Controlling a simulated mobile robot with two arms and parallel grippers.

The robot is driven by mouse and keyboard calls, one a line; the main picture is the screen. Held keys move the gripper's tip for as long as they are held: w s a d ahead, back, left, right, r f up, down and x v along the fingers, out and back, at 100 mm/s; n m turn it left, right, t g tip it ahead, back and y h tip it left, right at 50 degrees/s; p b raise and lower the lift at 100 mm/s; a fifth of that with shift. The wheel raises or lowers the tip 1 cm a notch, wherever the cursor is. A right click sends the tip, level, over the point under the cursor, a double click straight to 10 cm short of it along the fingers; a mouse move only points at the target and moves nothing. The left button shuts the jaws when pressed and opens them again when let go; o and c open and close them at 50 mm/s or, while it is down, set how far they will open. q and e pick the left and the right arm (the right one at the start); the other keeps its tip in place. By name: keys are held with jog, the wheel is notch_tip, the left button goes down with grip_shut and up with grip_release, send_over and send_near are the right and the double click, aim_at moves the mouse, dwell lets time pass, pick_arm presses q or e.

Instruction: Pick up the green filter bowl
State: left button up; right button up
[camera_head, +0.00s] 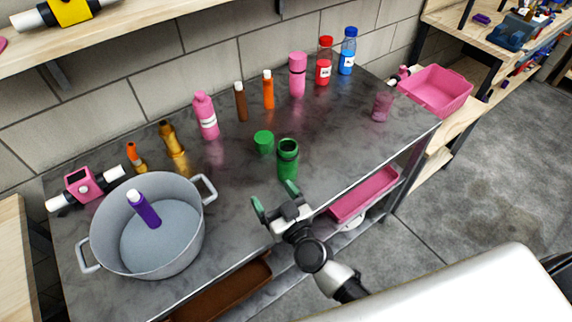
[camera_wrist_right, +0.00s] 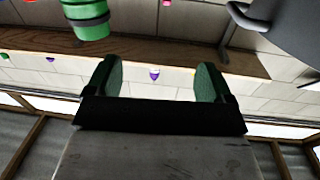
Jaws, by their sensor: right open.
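A green open-topped container (camera_head: 288,162), which looks like the filter bowl, stands upright near the front edge of the dark worktop. A shorter green piece (camera_head: 263,141) with a closed round top stands just behind and left of it. My right gripper (camera_head: 275,199) is open and empty, in front of the green container and apart from it. In the wrist view, whose picture looks upside down, the open fingers (camera_wrist_right: 159,82) have nothing between them. A banded green object (camera_wrist_right: 87,22), likely the container, is cut off at the top left there. My left gripper is out of view.
A large grey pot (camera_head: 112,262) with a purple bottle (camera_head: 143,208) inside stands to the left. Several bottles line the back, including a pink one (camera_head: 205,116). A pink crate (camera_head: 437,90) is at right.

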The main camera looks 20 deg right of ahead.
aim_at(288, 154)
jog(key=shift+w+d+r+m+h, duration=0.1)
jog(key=shift+w+d+m+h, duration=1.25)
jog(key=shift+w, duration=0.9)
jog(key=shift+w+d+r+m+h, duration=0.15)
jog(key=shift+w+d+m+h, duration=0.6)
jog(key=shift+w+h, duration=1.25)
jog(key=shift+w+d+r+m+h, duration=0.1)
jog(key=shift+w+d+m+h, duration=0.6)
jog(key=shift+w+d+h, duration=1.25)
